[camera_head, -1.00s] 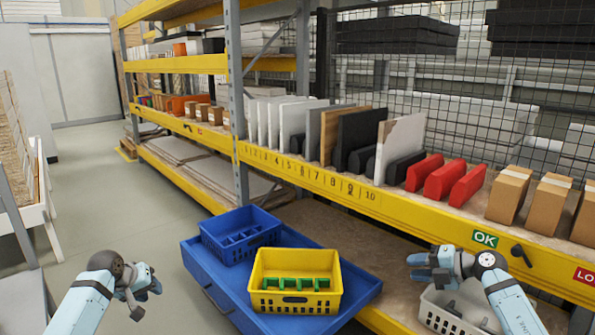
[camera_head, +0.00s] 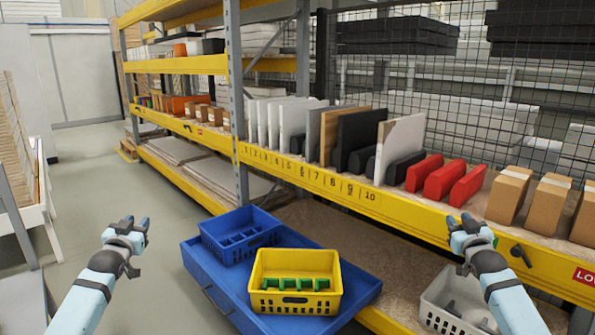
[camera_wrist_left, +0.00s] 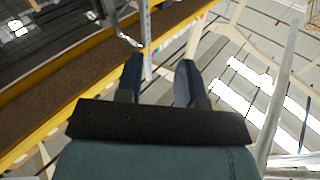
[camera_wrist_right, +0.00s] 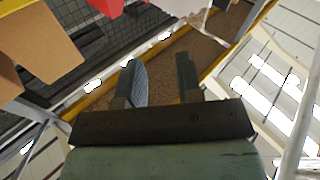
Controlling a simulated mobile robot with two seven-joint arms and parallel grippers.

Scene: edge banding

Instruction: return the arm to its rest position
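My left gripper (camera_head: 131,228) is raised over the floor at the left of the head view, clear of the shelf and the bins. Its two fingers stand apart with nothing between them in the left wrist view (camera_wrist_left: 160,82). My right gripper (camera_head: 468,222) is raised in front of the yellow shelf edge at the right, covering part of the green label. Its fingers are also apart and empty in the right wrist view (camera_wrist_right: 160,80).
A yellow crate (camera_head: 296,303) and a blue bin (camera_head: 262,222) stand on a blue tray (camera_head: 352,297). A light grey basket (camera_head: 436,316) sits below my right arm. The shelf (camera_head: 400,213) holds numbered panels, red blocks (camera_head: 445,178) and cardboard boxes (camera_head: 510,194). Floor between the arms and left rack is free.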

